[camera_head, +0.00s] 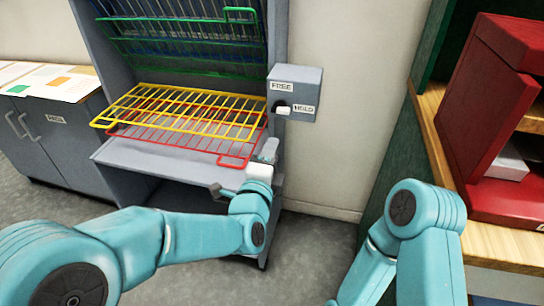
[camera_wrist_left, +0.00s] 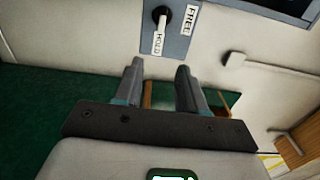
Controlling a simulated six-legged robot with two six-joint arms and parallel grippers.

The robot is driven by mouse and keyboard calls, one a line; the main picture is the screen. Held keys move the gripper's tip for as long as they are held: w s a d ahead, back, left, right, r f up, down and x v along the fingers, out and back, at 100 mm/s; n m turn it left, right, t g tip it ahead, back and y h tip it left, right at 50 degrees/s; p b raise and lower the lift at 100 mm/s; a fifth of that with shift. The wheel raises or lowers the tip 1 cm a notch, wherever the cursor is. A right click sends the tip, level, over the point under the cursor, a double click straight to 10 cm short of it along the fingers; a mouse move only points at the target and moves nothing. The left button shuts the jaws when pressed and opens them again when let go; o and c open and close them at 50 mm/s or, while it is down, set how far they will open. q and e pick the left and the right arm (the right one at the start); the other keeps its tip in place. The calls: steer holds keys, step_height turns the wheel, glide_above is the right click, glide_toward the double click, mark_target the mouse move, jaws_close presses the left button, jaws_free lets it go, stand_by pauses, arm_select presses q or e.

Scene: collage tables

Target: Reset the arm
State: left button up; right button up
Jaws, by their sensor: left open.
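My left arm (camera_head: 190,238) reaches in from the left in the head view. Its gripper (camera_head: 268,150) is just below the grey switch box (camera_head: 306,78), in front of the rack cabinet's right side. In the left wrist view the two fingers (camera_wrist_left: 160,70) stand apart with nothing between them. The switch box (camera_wrist_left: 180,45) is beyond the fingertips there, its black knob and white lever (camera_wrist_left: 158,38) showing beside the FREE and HOLD labels. My right arm (camera_head: 425,215) is bent at the lower right; its gripper is out of view.
A grey cabinet (camera_head: 83,38) holds yellow (camera_head: 180,92), red (camera_head: 235,160) and green (camera_head: 240,10) wire racks. Papers (camera_head: 45,80) lie on a grey cupboard at left. A red box (camera_head: 485,110) stands on a wooden shelf (camera_head: 440,150) at right. Floor shows between them.

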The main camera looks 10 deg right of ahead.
stand_by(0.3)
arm_select(q)
steer(key=w+a+f+n+g+y, duration=0.1)
steer(key=w+a+f+y, duration=0.1)
steer(key=a+f, duration=0.5)
steer(key=w+a+f+n+g+y, duration=0.1)
steer(key=w+a+f+n+y, duration=0.15)
steer(key=a+f, duration=0.55)
steer(key=s+a+f+n+g+y, duration=0.1)
steer(key=s+a+f+n+g, duration=0.2)
steer(key=s+f, duration=0.4)
steer(key=s+a+f+n+g, duration=0.2)
steer(key=s+a+f, duration=0.25)
steer(key=f, duration=0.45)
steer(key=s+f+n+g+h, duration=0.1)
steer(key=s+f+n+g, duration=0.35)
steer(key=s+n, duration=0.5)
steer(key=s+f+n+g+h, duration=0.1)
steer(key=s+f+n+g, duration=0.35)
steer(key=s, duration=0.85)
step_height(320, 180, up, 17)
steer(key=n+p, duration=0.2)
steer(key=p, duration=1.4)
steer(key=shift+w+d+n, duration=0.15)
steer(key=shift+d+n, duration=0.2)
steer(key=shift+d, duration=0.1)
